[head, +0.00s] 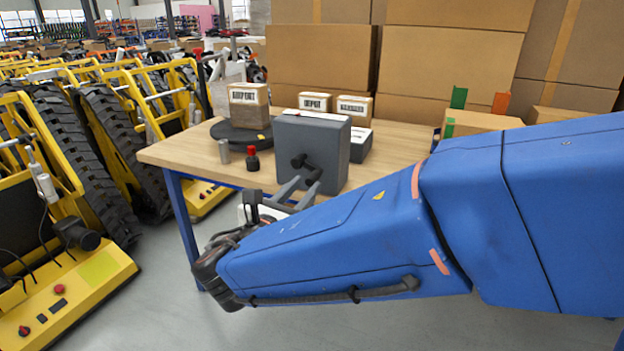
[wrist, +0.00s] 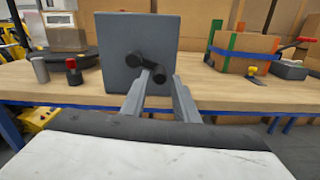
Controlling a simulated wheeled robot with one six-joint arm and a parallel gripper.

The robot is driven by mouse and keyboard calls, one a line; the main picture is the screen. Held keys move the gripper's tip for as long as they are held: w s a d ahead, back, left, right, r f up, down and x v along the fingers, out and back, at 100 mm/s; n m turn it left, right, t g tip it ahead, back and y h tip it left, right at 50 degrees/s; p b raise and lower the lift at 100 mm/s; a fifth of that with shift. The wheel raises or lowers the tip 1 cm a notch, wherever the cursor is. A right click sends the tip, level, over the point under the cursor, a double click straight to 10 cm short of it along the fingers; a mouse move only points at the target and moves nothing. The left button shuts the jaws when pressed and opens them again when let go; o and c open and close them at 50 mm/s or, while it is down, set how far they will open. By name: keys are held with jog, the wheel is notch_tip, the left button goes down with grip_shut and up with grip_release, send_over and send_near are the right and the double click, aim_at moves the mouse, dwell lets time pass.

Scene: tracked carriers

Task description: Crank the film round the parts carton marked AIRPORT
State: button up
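The parts carton marked AIRPORT (head: 248,94) stands upright on a dark round turntable (head: 224,132) at the table's left end. Its lower part looks darker and greyer, as if covered by film. It also shows in the wrist view (wrist: 62,18), cut off at the top. A grey box (head: 290,150) with a black crank (head: 306,165) on its face stands to the right. The crank's handle (wrist: 157,75) shows in the wrist view. My gripper (wrist: 162,76) is open, its fingertips at the handle, which lies nearer the left finger. I cannot tell whether they touch.
Two smaller labelled cartons, one marked DEPOT (head: 314,102), stand behind the grey box. A silver cylinder (head: 224,152) and a red-topped black item (head: 252,160) stand before the turntable.

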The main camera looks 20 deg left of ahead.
aim_at(309, 181)
jog(key=shift+w+d, duration=0.15)
jog(key=shift+w, duration=2.3)
jog(key=shift+c, duration=0.3)
jog(key=shift+r, duration=0.1)
grip_shut()
